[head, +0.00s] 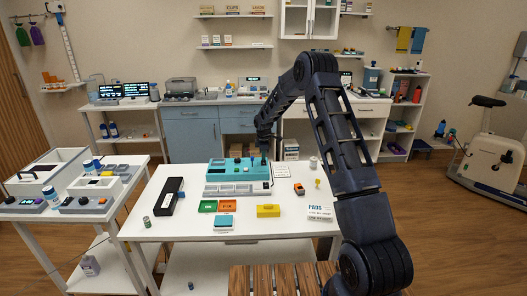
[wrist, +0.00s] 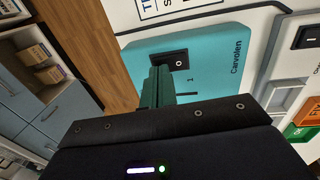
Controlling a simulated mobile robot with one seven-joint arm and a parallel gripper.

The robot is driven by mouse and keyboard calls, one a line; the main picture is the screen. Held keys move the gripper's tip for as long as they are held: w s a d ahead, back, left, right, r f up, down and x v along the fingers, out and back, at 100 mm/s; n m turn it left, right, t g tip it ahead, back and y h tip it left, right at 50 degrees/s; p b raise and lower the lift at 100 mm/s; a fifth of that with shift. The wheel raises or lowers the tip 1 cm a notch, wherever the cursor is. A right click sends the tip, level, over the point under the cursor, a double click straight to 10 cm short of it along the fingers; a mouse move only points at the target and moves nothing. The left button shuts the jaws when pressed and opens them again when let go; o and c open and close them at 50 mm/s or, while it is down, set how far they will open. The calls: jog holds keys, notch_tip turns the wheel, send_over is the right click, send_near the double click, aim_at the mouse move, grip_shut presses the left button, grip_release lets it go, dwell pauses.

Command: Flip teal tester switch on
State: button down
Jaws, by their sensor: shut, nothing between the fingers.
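In the head view, my gripper (head: 264,153) is over the tester's right end, and the switch is hidden or too small to make out.
Green (head: 207,206) and orange (head: 227,206) cards, a yellow block (head: 268,211) and a black case (head: 169,196) lie on the table (head: 180,228). A "PADS" sign (head: 319,212) stands front right. A side table (head: 75,206) holds devices at left.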

jog(key=shift+f, duration=0.35)
jog(key=shift+w+f, duration=0.1)
jog(key=shift+w+f+g, duration=0.1)
jog(key=shift+f+g, duration=0.05)
jog(key=shift+g, duration=0.15)
jog(key=shift+s, duration=0.95)
notch_tip(320, 180, up, 14)
jog(key=s, duration=0.1)
jog(key=shift+s, duration=0.35)
dwell(0.4)
